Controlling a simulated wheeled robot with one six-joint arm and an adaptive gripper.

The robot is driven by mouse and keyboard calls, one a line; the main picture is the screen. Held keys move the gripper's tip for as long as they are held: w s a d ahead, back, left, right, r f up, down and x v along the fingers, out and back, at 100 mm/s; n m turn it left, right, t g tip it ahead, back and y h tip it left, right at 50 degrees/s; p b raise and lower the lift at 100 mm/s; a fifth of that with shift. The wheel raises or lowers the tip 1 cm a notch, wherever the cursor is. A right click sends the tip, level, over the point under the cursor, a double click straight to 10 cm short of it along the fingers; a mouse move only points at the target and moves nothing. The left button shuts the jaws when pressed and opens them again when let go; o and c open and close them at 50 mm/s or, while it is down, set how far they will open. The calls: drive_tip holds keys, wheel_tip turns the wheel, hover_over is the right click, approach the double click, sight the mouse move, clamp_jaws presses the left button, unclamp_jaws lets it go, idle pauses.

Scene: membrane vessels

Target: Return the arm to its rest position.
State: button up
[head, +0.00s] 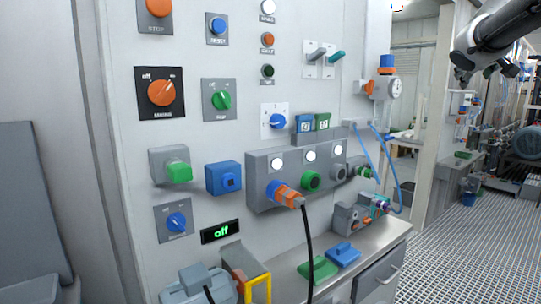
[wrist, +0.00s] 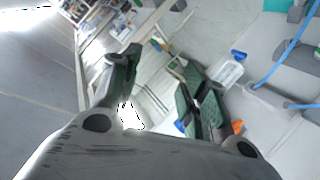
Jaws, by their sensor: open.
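My gripper (wrist: 158,78) is open in the wrist view, with its two dark green-padded fingers spread apart. No object shows between the fingers; a bright gap and pale background lie there. In the head view, part of my arm (head: 497,35) reaches in at the upper right corner, in the air to the right of the control panel (head: 210,130). It is clear of the panel there. The fingers are hard to make out in the head view.
A black cable hangs from an orange plug (head: 283,194) in the grey socket box (head: 256,200). A shelf below holds a green block (head: 318,269) and a blue block (head: 343,255). Blue hoses (head: 399,190) hang at the panel's right edge. Grated floor (head: 460,240) is open at right.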

drive_tip(key=s+a+f+g+y, duration=0.15)
drive_tip(key=s+f+g, duration=0.25)
drive_tip(key=s+f, duration=0.65)
drive_tip(key=s+a+f+g+y, duration=0.3)
drive_tip(key=s+a+f+y, duration=0.2)
drive_tip(key=s+a+f, duration=1.1)
drive_tip(key=shift+s+a+f, duration=0.25)
drive_tip(key=shift+s+f, duration=0.9)
drive_tip(key=shift+s, duration=0.4)
